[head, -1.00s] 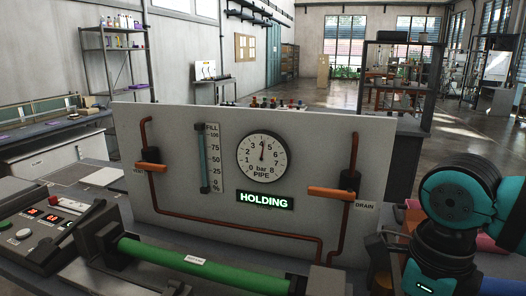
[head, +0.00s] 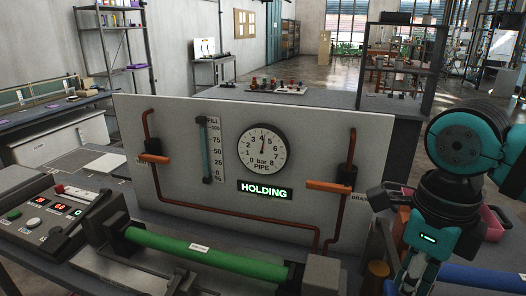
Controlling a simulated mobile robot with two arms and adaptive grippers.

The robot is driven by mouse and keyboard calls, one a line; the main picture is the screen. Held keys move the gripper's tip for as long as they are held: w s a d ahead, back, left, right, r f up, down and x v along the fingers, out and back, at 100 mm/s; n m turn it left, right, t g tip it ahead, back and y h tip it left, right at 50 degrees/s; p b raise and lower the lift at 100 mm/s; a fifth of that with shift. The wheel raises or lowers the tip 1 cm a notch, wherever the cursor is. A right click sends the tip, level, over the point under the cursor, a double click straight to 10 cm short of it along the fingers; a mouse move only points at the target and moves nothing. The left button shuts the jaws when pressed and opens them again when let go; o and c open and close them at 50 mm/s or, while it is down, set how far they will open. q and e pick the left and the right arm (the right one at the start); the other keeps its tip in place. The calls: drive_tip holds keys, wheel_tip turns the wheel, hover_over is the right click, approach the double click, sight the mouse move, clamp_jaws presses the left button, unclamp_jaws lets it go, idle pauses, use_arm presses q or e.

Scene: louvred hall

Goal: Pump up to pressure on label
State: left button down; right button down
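An upright grey board (head: 220,215) carries a round pressure gauge (head: 262,152) marked 0 to 8 bar, its needle pointing straight up near 4. A lit sign (head: 264,190) below reads HOLDING. A vertical fill scale (head: 206,150) stands left of the gauge. An orange feed handle (head: 152,159) and an orange drain handle (head: 328,186) both lie about level. A green pipe (head: 205,253) is clamped in front, with a small label (head: 199,246) too small to read. My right gripper (head: 418,272) is at the lower right, clear of the handles; its fingertips are unclear. My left gripper is out of view.
A control box (head: 40,235) at the left has small lit digits, a green button (head: 14,214), a white button (head: 33,223) and a red-topped switch (head: 60,188). A pink bin (head: 493,222) stands behind my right arm. Shelves and benches fill the hall behind.

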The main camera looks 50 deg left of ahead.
drive_tip(key=shift+f+b, duration=1.55)
drive_tip(key=shift+f, duration=0.55)
drive_tip(key=shift+f+b, duration=0.3)
wheel_tip(320, 180, up, 5)
drive_tip(key=p, duration=0.3)
drive_tip(key=shift+r+p, duration=0.1)
drive_tip(key=shift+p, duration=0.2)
wheel_tip(320, 180, up, 6)
drive_tip(key=p, duration=0.4)
